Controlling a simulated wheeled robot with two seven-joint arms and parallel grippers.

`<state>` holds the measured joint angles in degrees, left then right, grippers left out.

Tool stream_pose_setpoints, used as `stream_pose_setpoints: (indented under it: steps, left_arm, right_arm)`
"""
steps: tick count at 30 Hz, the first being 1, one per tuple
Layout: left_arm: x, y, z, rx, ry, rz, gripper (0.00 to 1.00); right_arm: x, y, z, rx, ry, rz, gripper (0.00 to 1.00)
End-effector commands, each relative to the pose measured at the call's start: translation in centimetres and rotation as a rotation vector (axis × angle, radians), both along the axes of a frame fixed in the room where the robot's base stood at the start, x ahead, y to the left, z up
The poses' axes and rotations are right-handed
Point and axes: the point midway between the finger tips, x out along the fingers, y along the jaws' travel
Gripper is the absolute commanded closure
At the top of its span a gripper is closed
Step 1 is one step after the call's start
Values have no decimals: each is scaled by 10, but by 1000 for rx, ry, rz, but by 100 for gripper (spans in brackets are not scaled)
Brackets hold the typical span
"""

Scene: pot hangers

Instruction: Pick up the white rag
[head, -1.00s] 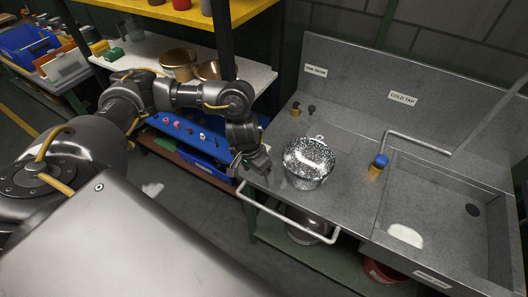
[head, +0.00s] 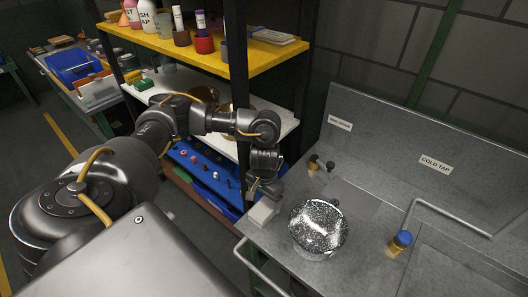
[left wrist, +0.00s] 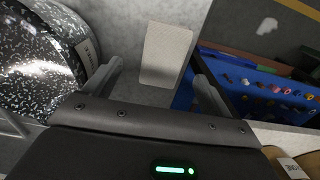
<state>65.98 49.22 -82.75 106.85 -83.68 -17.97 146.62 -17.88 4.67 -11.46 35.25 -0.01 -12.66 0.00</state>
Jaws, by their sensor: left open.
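A pale, off-white folded rag (head: 263,212) lies at the counter's left edge, just left of the speckled pot. In the left wrist view the rag (left wrist: 165,55) shows as a flat pale rectangle between the finger lines, beyond the fingertips. My left gripper (head: 262,190) is just above and behind the rag in the head view. Its two fingers (left wrist: 158,80) are spread with nothing between them, and I see no contact with the rag. My right gripper is not in view.
The black-and-white speckled pot (head: 318,228) stands close to the rag and left finger. A shelf post (head: 238,90) rises beside my left arm. Blue trays (head: 205,170) of small parts are below left. A tap (head: 400,240) is further right.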

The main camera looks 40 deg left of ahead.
Motion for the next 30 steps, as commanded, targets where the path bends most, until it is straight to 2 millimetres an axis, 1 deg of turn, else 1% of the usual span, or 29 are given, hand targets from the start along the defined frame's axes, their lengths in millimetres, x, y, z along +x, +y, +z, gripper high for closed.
stream_pose_setpoints:
  steps: [1,4,11,14,18,22,25,30]
  left_arm:
    - [0,0,-10,-1,2,3,16]
    - [0,1,-19,0,0,3,16]
    - [-1,2,-24,0,-1,4,16]
    - [-2,4,-35,0,2,6,16]
    - [-2,7,-56,1,3,7,16]
    - [-1,7,-68,0,1,5,16]
    - [-1,7,-73,1,0,5,16]
    - [0,7,-74,0,-1,5,16]
  right_arm:
    - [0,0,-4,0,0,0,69]
    - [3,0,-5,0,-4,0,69]
    - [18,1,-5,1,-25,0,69]
    - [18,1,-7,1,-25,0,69]
    - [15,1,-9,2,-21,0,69]
    - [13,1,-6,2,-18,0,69]
    - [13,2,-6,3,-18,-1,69]
    - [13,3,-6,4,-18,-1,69]
